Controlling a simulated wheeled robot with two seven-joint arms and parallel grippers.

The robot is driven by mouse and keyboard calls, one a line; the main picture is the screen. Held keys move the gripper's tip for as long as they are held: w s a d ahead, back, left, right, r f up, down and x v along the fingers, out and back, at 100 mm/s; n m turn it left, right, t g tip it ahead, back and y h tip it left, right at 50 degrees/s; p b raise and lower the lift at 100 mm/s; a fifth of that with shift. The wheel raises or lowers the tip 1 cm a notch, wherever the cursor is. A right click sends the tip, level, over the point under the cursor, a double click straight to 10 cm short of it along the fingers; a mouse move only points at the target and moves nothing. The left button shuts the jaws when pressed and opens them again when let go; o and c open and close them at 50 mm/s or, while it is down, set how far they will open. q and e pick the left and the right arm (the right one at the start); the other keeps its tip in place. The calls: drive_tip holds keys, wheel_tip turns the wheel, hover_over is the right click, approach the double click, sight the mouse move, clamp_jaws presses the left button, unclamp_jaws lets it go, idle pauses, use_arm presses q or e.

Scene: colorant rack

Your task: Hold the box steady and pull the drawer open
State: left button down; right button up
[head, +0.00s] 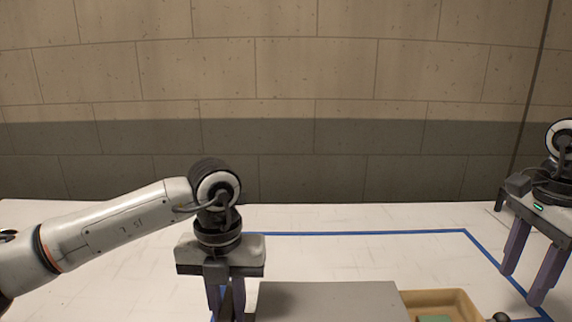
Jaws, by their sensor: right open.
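The box (325,300) shows as a flat grey top at the bottom edge of the head view. A tan drawer (472,305) stands out from its right side, with a green thing (434,318) inside. A dark round knob (500,317) shows at the drawer's right end. My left gripper (226,300) points down at the box's left side; its fingertips are cut off or overlap, so contact and opening are unclear. My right gripper (523,287) is open and empty, above and to the right of the knob, apart from it. The box's front is out of view.
The white table (360,260) carries a blue tape line (350,234) behind and to the right of the box. The table behind the box is clear. A block wall (320,150) stands at the back.

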use_arm(q)
drive_tip(key=shift+d, duration=0.1)
drive_tip(key=c, duration=1.5)
unclamp_jaws()
